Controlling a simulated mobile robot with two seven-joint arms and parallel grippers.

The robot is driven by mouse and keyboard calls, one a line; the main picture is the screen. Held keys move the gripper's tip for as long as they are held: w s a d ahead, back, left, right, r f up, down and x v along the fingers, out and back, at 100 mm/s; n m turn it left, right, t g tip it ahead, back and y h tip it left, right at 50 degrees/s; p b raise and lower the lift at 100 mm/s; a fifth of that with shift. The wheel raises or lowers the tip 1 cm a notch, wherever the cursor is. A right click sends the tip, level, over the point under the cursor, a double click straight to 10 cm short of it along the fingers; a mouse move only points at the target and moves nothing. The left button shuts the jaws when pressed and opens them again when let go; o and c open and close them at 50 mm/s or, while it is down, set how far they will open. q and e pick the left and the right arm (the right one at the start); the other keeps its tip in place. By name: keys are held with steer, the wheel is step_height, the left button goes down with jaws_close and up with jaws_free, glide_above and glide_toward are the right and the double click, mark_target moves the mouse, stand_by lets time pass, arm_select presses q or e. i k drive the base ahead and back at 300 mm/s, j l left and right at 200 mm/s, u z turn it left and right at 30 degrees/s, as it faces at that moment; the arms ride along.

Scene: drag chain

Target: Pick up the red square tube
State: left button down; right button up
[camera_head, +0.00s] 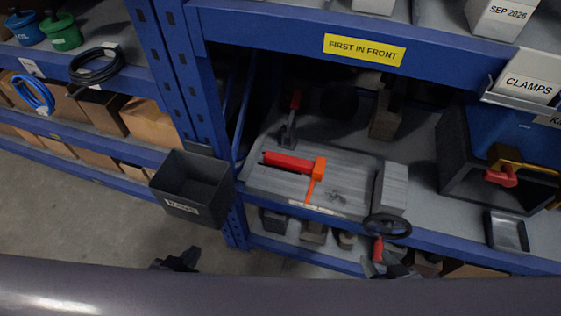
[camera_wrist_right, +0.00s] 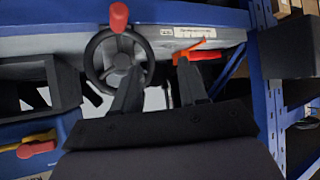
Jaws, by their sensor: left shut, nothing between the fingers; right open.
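The red square tube (camera_head: 288,163) lies on a grey machine bed (camera_head: 335,190) on the shelf, its right end at an orange part (camera_head: 318,168). The tube shows in the right wrist view (camera_wrist_right: 206,55), partly hidden behind the orange part. My right gripper (camera_wrist_right: 160,75) is open and empty, with the handwheel (camera_wrist_right: 120,60) behind its left finger and the tube beyond its right finger. In the head view my right gripper (camera_head: 385,264) is below the handwheel, apart from the tube. My left gripper (camera_head: 178,259) is shut and empty over the floor at lower left.
The handwheel has a red handle (camera_head: 378,250) sticking out at the shelf's front edge. A black bin (camera_head: 190,187) hangs by the blue post left of the bed. A grey block (camera_head: 391,188) stands right of the bed. A blue beam with a yellow sign (camera_head: 364,50) crosses above.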

mark_target(284, 160)
steer(key=i+l+z, duration=0.1)
steer(key=z, duration=0.25)
steer(key=i+l+z, duration=0.1)
steer(key=z, duration=0.25)
steer(key=i+z, duration=0.4)
steer(key=k, duration=0.15)
